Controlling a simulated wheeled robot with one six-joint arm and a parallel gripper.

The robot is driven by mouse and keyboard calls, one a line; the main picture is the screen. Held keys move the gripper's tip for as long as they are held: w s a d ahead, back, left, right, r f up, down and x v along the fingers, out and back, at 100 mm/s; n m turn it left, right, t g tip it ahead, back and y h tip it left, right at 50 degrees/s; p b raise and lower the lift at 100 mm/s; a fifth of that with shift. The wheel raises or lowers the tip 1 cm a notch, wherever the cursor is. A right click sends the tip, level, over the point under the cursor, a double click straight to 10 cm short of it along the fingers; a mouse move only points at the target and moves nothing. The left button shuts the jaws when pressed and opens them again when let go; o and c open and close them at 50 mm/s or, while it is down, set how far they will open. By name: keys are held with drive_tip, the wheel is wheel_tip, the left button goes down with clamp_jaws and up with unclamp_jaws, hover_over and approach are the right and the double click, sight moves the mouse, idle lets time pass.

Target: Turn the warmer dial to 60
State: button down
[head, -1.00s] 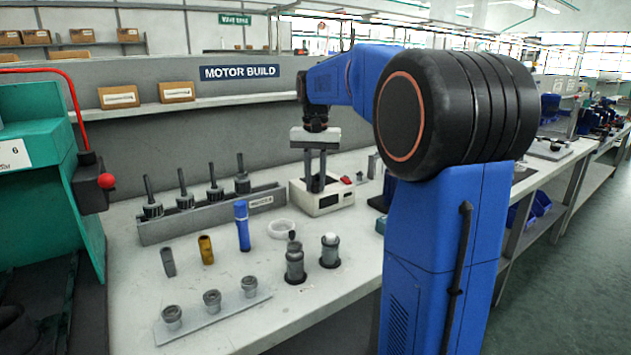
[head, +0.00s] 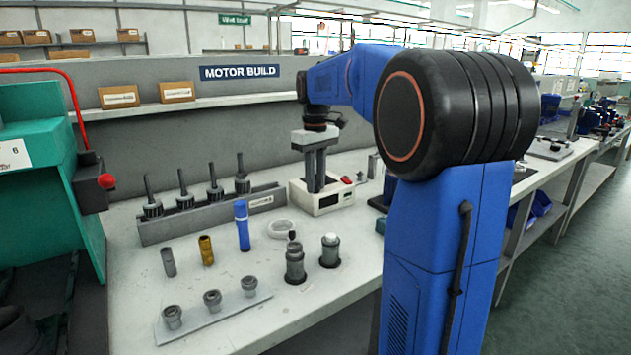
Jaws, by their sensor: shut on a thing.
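The warmer (head: 331,202) is a low white box with a dark front panel, on the bench near the back wall. My gripper (head: 316,189) points straight down over it, with its two dark fingers reaching the top of the box. The fingers are shut on the warmer dial, which they hide. The dial's pointer and scale marks cannot be read in this view.
A grey rack (head: 210,214) with several dark upright parts stands left of the warmer. A white ring (head: 281,229), a blue cylinder (head: 242,226) and two grey motor bodies (head: 295,263) stand in front. A red piece (head: 346,180) shows at the warmer's right.

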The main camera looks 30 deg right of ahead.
sight(316, 185)
drive_tip(key=shift+n, duration=0.7)
drive_tip(key=c, duration=1.6)
unclamp_jaws()
drive_tip(key=shift+o, duration=0.2)
wheel_tip(316, 185, up, 18)
drive_tip(key=shift+f, duration=0.25)
